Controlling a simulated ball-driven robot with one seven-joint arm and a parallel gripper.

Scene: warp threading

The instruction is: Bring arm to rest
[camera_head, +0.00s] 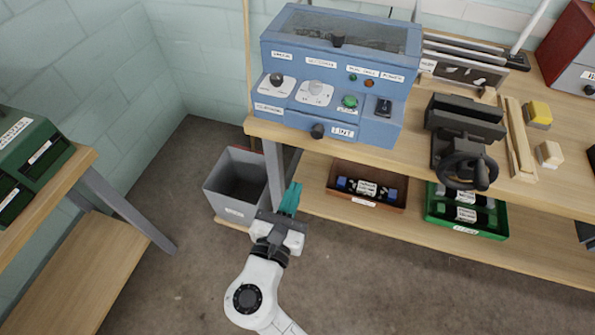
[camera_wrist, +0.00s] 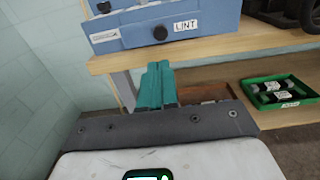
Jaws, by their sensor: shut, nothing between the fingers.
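My gripper (camera_head: 291,198) has teal fingers that are shut with nothing between them. In the head view it is in front of the workbench, beside the right side of a grey bin. My white arm comes up from the bottom of the picture. In the wrist view the teal fingers (camera_wrist: 157,84) stand close together below the bench edge and touch nothing that I can see.
A blue machine (camera_head: 340,80) and a vise (camera_head: 462,140) stand on the workbench (camera_head: 400,165). The lower shelf holds a brown tray (camera_head: 368,204) and a green tray (camera_head: 466,232). The grey bin (camera_head: 222,206) is at the bench's left leg. A green cabinet (camera_head: 30,160) stands left. Floor between is clear.

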